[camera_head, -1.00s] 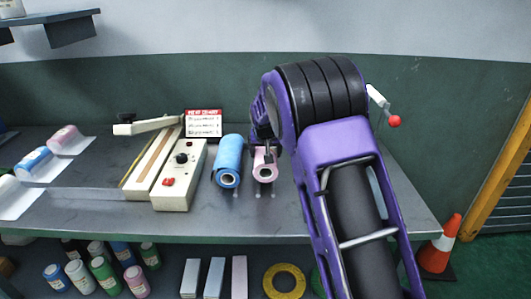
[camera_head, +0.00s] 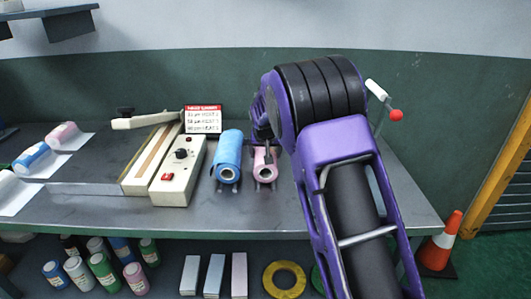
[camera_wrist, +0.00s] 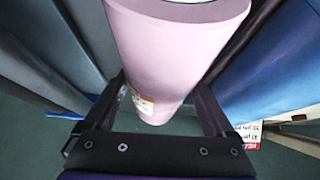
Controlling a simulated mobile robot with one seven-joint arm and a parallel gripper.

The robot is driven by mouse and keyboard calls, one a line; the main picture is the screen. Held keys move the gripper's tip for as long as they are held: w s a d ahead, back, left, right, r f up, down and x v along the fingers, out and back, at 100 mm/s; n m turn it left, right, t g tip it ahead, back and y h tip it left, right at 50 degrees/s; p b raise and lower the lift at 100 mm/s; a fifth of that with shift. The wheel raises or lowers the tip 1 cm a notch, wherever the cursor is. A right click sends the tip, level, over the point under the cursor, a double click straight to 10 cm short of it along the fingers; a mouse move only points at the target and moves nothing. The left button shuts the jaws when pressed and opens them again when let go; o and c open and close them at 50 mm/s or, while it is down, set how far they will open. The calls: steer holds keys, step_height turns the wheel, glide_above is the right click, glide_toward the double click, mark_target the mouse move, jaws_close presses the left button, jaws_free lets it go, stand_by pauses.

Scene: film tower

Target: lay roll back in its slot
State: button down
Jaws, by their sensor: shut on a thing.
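The pink roll (camera_head: 266,165) is at the middle of the bench, right of the blue roll, its round end facing the camera. It sits at or just over a pair of short rails (camera_head: 273,185); I cannot tell if it touches them. My gripper (camera_wrist: 155,105) is shut on the pink roll (camera_wrist: 175,60), a finger on each side in the wrist view. In the head view my arm hides part of the gripper and the roll's far end.
The blue roll (camera_head: 229,157) lies on its own rails close at the left. A cream sealer machine (camera_head: 178,172) and a red-and-white sign (camera_head: 203,119) stand further left. More rolls lie at far left. Bench (camera_head: 110,205) is bare in front.

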jaws_free()
steer(key=shift+f, duration=0.15)
steer(key=p+v, duration=0.1)
steer(key=v, duration=1.6)
steer(key=shift+r, duration=0.25)
steer(key=shift+s+p, duration=0.1)
steer(key=shift+p, duration=0.2)
